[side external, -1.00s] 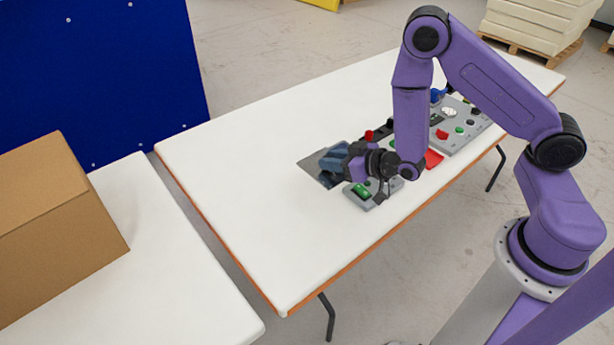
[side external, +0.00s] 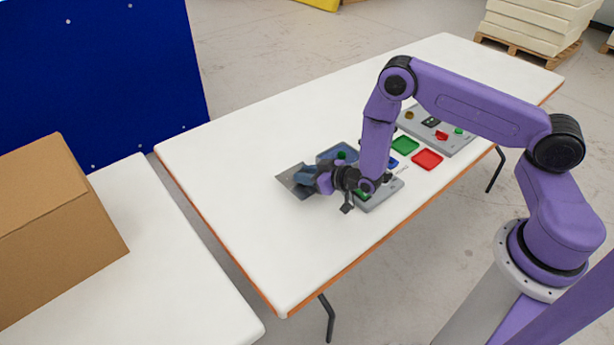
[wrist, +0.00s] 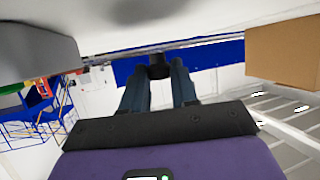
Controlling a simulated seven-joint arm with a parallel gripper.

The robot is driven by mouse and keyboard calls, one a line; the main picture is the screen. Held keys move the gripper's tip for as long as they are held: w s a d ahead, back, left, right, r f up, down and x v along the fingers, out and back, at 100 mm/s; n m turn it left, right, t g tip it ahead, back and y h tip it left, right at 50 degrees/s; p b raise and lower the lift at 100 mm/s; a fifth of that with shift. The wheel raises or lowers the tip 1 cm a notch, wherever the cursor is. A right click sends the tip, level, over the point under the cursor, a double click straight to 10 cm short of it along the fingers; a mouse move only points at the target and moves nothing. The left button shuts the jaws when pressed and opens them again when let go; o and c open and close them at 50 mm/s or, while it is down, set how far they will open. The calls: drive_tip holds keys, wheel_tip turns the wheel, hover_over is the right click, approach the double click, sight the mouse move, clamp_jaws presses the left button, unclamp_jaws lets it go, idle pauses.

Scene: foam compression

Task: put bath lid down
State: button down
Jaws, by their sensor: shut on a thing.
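My gripper (side external: 303,176) is near the middle of the white table, lying almost level with its fingers pointing left. It is shut on the bath lid (side external: 288,183), a flat grey plate that sticks out past the fingertips at the left in the side view. In the wrist view the two blue-grey fingers (wrist: 160,75) close on a dark grip at the edge of the lid (wrist: 130,42), which shows edge-on. A bath (side external: 338,152), a blue-grey tray, sits just behind my gripper. I cannot tell how high the lid is above the table.
The white table (side external: 230,150) is clear to the left and front. Right of my gripper lie a grey panel (side external: 385,192), a green tray (side external: 404,145), a red tray (side external: 427,159) and another grey panel (side external: 440,130). A cardboard box (side external: 60,225) stands on a second table.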

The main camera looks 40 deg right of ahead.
drive_tip(key=shift+f, duration=0.35)
drive_tip(key=shift+f, duration=0.4)
drive_tip(key=shift+f, duration=0.25)
drive_tip(key=c, duration=0.9)
unclamp_jaws()
drive_tip(key=shift+o, duration=0.2)
drive_tip(key=shift+r, duration=0.1)
